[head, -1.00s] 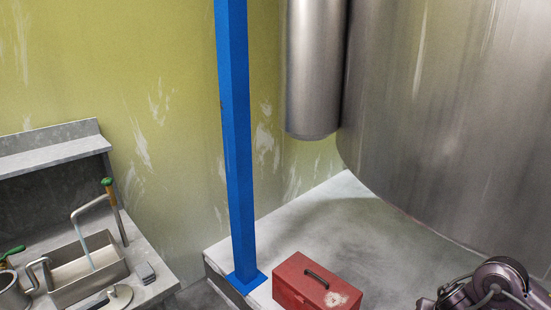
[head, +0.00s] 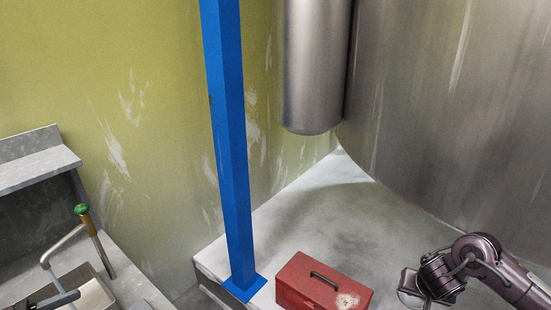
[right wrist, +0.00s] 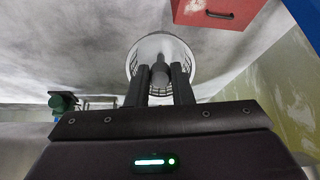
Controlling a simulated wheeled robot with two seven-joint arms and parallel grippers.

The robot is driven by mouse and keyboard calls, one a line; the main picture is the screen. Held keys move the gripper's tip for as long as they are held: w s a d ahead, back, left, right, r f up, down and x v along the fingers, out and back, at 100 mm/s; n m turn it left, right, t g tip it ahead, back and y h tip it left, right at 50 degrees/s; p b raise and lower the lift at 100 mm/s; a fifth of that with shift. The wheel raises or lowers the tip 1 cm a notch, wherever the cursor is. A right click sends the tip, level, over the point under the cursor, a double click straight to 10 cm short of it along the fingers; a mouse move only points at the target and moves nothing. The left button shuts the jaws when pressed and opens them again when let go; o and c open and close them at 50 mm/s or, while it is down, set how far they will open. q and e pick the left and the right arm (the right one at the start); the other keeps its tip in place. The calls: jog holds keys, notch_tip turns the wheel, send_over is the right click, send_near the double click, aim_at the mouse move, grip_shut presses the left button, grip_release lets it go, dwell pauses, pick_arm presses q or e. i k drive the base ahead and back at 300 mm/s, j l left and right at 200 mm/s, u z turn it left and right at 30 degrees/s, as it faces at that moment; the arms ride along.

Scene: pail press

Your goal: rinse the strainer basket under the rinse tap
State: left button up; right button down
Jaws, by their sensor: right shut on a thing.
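The strainer basket (right wrist: 135,62) is a round pale-rimmed metal basket with a slotted wall in the right wrist view. My right gripper (right wrist: 160,88) is shut on its dark central post. In the head view the right gripper (head: 422,284) is at the lower right, above the floor slab beside the red box, with the basket's pale rim (head: 410,300) partly showing. The rinse tap (head: 62,243), a bent pipe beside a green-topped lever (head: 82,209), stands over the sink (head: 95,297) at the lower left, far from the basket. A dark part at the lower left edge may be my left gripper.
A red toolbox (head: 322,283) sits on the raised slab (head: 300,225), between the right gripper and the sink. A blue post (head: 228,150) rises behind it. A big steel tank (head: 460,110) fills the right side. A grey shelf (head: 35,165) stands left.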

aim_at(81, 209)
jog(key=i+j, duration=0.45)
jog(key=j, duration=0.15)
jog(key=i+j, duration=0.4)
jog(key=j, duration=0.15)
